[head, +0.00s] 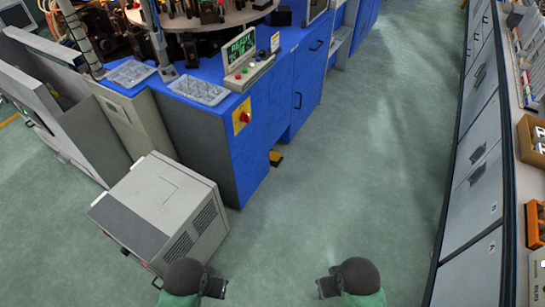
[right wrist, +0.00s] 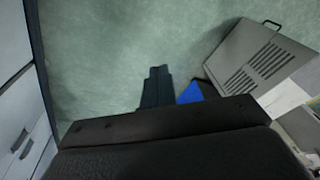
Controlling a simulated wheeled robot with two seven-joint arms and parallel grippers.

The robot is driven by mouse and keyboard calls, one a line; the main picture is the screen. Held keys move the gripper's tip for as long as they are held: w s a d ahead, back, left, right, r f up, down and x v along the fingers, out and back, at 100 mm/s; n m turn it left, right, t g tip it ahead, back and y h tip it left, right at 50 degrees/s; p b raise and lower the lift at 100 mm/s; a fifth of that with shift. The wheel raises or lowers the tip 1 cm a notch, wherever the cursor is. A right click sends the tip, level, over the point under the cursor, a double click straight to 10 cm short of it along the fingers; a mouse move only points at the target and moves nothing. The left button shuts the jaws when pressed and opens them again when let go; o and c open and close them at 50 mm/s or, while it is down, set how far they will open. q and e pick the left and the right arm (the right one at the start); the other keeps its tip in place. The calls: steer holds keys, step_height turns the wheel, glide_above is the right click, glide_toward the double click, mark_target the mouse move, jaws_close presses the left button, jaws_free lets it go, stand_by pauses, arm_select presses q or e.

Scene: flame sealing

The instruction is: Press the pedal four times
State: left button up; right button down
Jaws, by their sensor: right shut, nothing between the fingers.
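The pedal (head: 276,158), a small yellow and black piece, sits on the floor against the foot of the blue machine cabinet (head: 262,122). My left gripper (head: 217,288) and my right gripper (head: 326,287) are low in the head view, both well apart from the pedal. The right gripper's fingers (right wrist: 157,88) are together in the right wrist view, with nothing between them, over bare floor. The left gripper is small and partly hidden by its own arm, so its jaws cannot be judged.
A grey box unit (head: 165,212) stands on the floor left of my left gripper. A grey workbench (head: 480,170) runs along the right. A panel with a green display (head: 240,47) tops the machine. The green floor between the cabinet and workbench is clear.

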arm_select(q)
steer(key=shift+w+r, duration=0.1)
steer(key=shift+w, duration=0.15)
stand_by(0.4)
stand_by(0.3)
steer(key=shift+s, duration=0.1)
stand_by(0.5)
jaws_close()
stand_by(1.0)
stand_by(0.4)
